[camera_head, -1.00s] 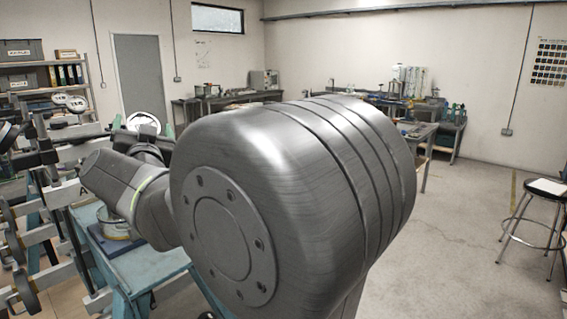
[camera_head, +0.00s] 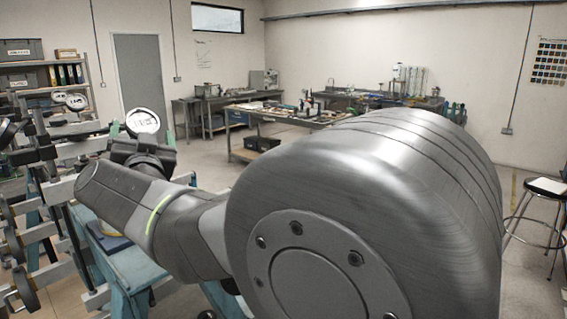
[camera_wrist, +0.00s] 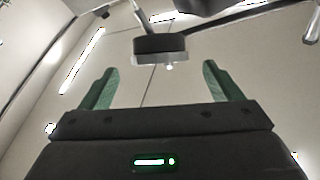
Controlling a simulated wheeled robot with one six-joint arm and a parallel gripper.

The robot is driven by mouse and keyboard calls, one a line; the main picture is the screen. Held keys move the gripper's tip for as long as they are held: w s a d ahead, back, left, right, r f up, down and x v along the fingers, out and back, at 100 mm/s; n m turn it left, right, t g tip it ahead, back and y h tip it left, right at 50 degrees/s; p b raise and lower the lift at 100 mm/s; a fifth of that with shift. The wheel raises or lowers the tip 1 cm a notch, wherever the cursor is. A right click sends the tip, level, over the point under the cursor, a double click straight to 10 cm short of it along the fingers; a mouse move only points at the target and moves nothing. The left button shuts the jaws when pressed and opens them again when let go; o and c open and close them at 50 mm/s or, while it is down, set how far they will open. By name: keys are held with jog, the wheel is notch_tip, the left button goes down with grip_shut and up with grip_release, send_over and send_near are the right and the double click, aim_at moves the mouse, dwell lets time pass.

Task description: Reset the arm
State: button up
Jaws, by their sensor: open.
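My gripper (camera_wrist: 160,86) shows in the wrist view with its two green fingers wide apart and nothing between them. Beyond the fingers hangs a dark round fitting (camera_wrist: 160,45) on a rod; I cannot tell whether it belongs to the lever frame. The ceiling fills the background there. In the head view my arm covers the middle and lower right, and its far end lies by the lever frame (camera_head: 22,222) at the left. A round white plate (camera_head: 142,121) shows just above my wrist.
A blue-green stand (camera_head: 128,268) is beside the lever frame, partly behind my arm. A workbench (camera_head: 270,115) with tools stands farther back. A stool (camera_head: 540,187) is at the right. Open floor lies between the bench and the stool.

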aim_at(145, 123)
jog(key=p+x, duration=0.1)
jog(key=x, duration=0.6)
jog(key=shift+w+a, duration=0.1)
jog(key=shift+w, duration=0.2)
jog(key=shift+f+n+b, duration=0.3)
jog(key=shift+b, duration=0.45)
jog(key=shift+s+r+n+y+b, duration=0.2)
jog(key=shift+n+y+b, duration=0.2)
jog(key=shift+y+b, duration=0.45)
jog(key=shift+f+n+g+y+b, duration=0.2)
jog(key=shift+n+g+b, duration=0.25)
jog(key=shift+b, duration=0.4)
jog(key=shift+r+n+y+b, duration=0.15)
jog(key=shift+n+y+b, duration=0.4)
jog(key=shift+b, duration=0.3)
jog(key=shift+r+n+g+y+b, duration=0.1)
jog(key=shift+n+g+y+b, duration=0.45)
jog(key=shift+n+y+b, duration=0.15)
jog(key=shift+r+n+y, duration=0.15)
jog(key=shift+n+y, duration=0.15)
jog(key=shift+n, duration=0.2)
jog(key=shift+r+n+g+y+p, duration=0.15)
jog(key=shift+n+g+y+p, duration=0.45)
jog(key=shift+n+y+p, duration=0.15)
jog(key=shift+n+g+y, duration=0.25)
jog(key=shift+g, duration=0.05)
